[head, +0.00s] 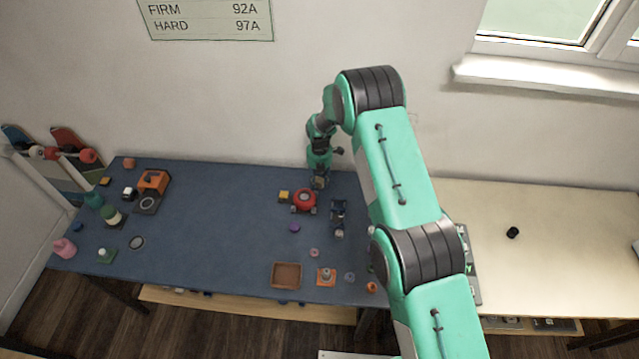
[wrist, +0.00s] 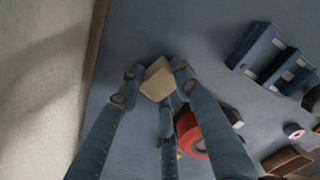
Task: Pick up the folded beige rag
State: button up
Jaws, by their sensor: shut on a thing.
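The folded beige rag (wrist: 157,82) is a small pale block between the fingertips of my gripper (wrist: 156,76) in the wrist view. The fingers are shut on it from either side, and a third finger lies below it. In the head view my gripper (head: 320,183) points down at the back edge of the blue table, near the wall. The rag cannot be made out clearly there. I cannot tell whether it touches the tabletop.
A red round object (head: 304,201) and a yellow block (head: 284,196) are close in front of my gripper. A dark blue fixture (head: 338,217) stands to the right. A brown tray (head: 286,275) lies near the front edge. The middle-left of the blue table (head: 215,225) is clear.

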aim_at(320, 180)
jog(key=shift+r, duration=0.15)
jog(key=shift+r, duration=4.85)
